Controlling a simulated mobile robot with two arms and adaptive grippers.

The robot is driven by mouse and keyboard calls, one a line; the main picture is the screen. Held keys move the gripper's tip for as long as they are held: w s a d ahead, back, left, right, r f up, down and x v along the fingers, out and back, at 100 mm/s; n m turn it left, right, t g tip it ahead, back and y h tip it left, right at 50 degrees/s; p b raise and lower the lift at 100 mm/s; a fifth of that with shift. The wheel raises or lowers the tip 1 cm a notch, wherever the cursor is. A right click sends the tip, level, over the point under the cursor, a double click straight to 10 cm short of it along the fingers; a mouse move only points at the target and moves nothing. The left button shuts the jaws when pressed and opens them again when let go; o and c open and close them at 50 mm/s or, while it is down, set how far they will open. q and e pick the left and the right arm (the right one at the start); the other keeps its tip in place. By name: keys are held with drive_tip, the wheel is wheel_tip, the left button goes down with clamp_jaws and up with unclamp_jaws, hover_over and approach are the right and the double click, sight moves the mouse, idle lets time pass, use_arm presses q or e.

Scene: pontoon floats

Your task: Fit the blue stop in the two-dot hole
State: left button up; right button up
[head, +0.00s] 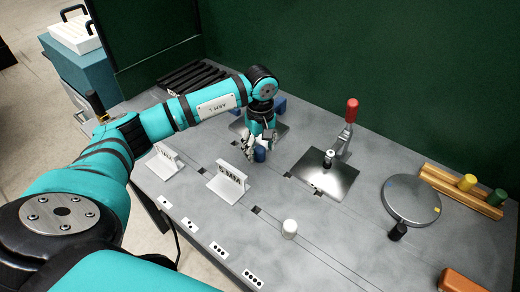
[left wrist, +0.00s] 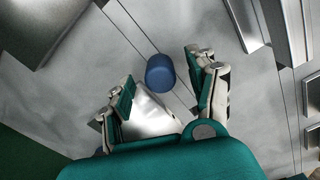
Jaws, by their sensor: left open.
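The blue stop (head: 260,155) is a short cylinder standing on the grey bench top, and it also shows in the left wrist view (left wrist: 160,73). My left gripper (head: 261,146) points down over it, open. In the left wrist view its two fingers (left wrist: 160,80) lie on either side of the stop, with a gap showing. A label with two dots (head: 190,225) sits on the bench's front edge. Small dark square openings (head: 257,210) lie along the lines on the bench; I cannot tell which belongs to the two-dot label. My right gripper is not in view.
Sign holders (head: 228,184) stand left of the stop. A white stop (head: 289,228) stands in front. A metal plate with a red-handled clamp (head: 351,111), a round disc (head: 411,197) and a wooden rack (head: 450,187) with yellow and green stops are at right.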

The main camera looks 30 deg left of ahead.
sight(260, 149)
use_arm(q)
wheel_tip(260, 149, up, 11)
idle(0.3)
idle(0.5)
